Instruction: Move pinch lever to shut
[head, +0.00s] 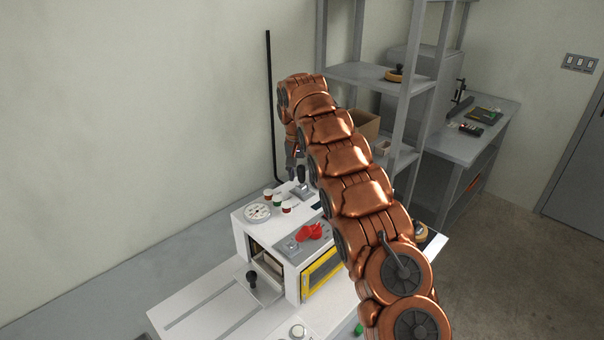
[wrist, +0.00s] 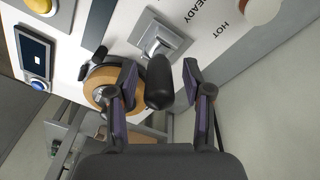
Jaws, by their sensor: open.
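A lever with a thick black handle (wrist: 159,88) stands on a grey metal base plate (wrist: 176,40) in the wrist view. I take it for the pinch lever; no name shows on it. My gripper (wrist: 160,70) is open, with one finger on each side of the handle. I cannot tell whether either finger touches it. In the head view the lever (head: 302,174) is on top of the white machine (head: 290,262), near its back edge. My gripper (head: 294,168) is beside it there, partly hidden by my arm.
A red handle (head: 310,231), a round gauge (head: 257,212) and small coloured lamps (head: 286,206) share the machine's top. A yellow-framed door (head: 321,274) is on its front. In the wrist view, a wooden round piece (wrist: 101,85) and a small screen (wrist: 34,52) are at left.

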